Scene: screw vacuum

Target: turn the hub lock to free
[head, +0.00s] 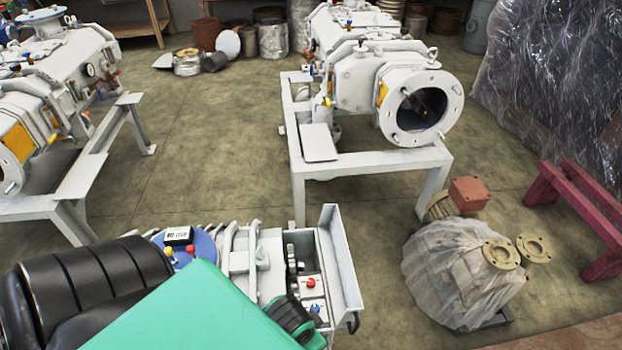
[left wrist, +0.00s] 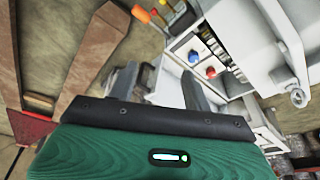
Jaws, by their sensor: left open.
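A light grey unit (head: 343,262) with a recessed compartment stands at the lower middle of the head view. A red knob (head: 311,283) and a blue knob (head: 315,308) sit in the compartment. The left wrist view also shows the red knob (left wrist: 210,72) and the blue knob (left wrist: 194,57). I cannot tell which part is the hub lock or how it is set. My left gripper (left wrist: 158,80) is open, its two fingers apart and nothing seen between them. The knobs lie beyond the right finger in that view. My right gripper is not in view.
A white vacuum pump (head: 365,80) stands on a grey frame (head: 375,163) behind. Another pump (head: 60,60) is at the left. A plastic-wrapped machine (head: 455,270) and a red stand (head: 570,195) are at the right. Bare floor (head: 215,130) lies between the pumps.

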